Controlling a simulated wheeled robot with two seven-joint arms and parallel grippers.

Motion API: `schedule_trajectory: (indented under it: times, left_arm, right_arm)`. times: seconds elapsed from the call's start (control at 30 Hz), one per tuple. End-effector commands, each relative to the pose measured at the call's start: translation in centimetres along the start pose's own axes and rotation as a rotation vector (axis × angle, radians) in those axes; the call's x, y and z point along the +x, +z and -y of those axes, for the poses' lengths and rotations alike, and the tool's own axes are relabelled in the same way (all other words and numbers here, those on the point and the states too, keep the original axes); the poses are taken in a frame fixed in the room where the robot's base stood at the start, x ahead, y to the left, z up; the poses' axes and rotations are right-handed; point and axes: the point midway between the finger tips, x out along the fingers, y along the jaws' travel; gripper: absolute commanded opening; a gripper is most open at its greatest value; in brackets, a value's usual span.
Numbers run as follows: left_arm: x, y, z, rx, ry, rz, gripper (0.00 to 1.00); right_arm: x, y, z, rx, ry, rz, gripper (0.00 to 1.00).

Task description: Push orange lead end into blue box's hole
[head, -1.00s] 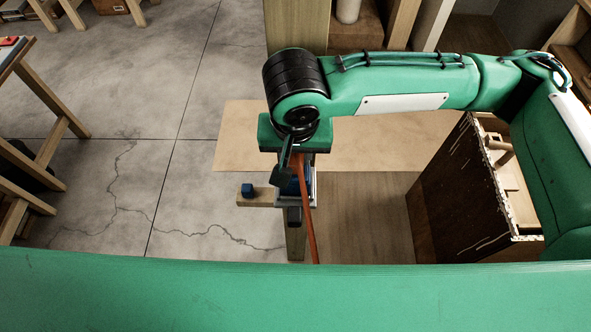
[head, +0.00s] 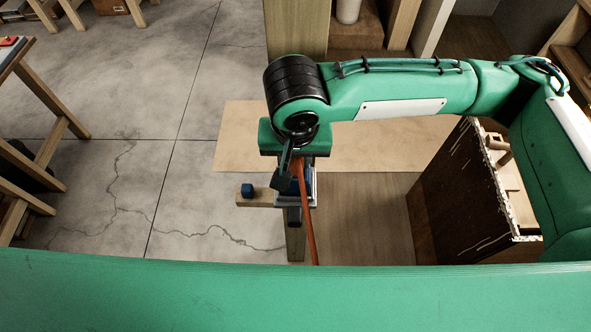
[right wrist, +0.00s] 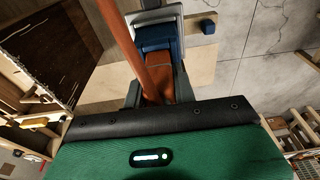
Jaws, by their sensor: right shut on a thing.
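My right gripper (right wrist: 157,92) is shut on the orange lead (right wrist: 122,40) near its end, with an orange part showing between the fingers. The blue box (right wrist: 163,38), with grey parts around it, lies just beyond the fingertips in the right wrist view. The hole is hidden, and I cannot tell whether the lead end touches the box. In the head view the right gripper (head: 291,172) points down at the post, the lead (head: 307,222) hangs below it, and the box is mostly covered. My left gripper is not in view.
A small blue block (head: 247,190) sits on a wooden crosspiece left of the gripper. A dark open cabinet (head: 440,195) stands to the right. A tan board (head: 390,140) lies on the floor behind. Open concrete floor (head: 110,190) is at the left.

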Motion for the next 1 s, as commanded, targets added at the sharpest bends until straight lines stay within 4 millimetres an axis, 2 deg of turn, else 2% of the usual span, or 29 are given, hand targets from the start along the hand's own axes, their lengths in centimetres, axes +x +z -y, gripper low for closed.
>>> schedule_trajectory:
  times: [0.8,0.83,0.93,1.0]
  left_arm:
    - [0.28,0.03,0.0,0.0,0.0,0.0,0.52]
    - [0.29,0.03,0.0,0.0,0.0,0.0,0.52]
    - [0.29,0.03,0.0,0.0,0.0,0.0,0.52]
    - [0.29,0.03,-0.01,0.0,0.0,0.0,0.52]
  right_arm:
    - [0.81,0.13,-0.01,0.0,0.0,0.0,0.0]
    - [0.81,0.13,-0.01,0.0,0.001,0.0,0.33]
    - [0.8,0.13,-0.01,0.0,0.0,0.0,0.52]
    - [0.8,0.13,-0.01,0.0,0.0,0.0,0.52]
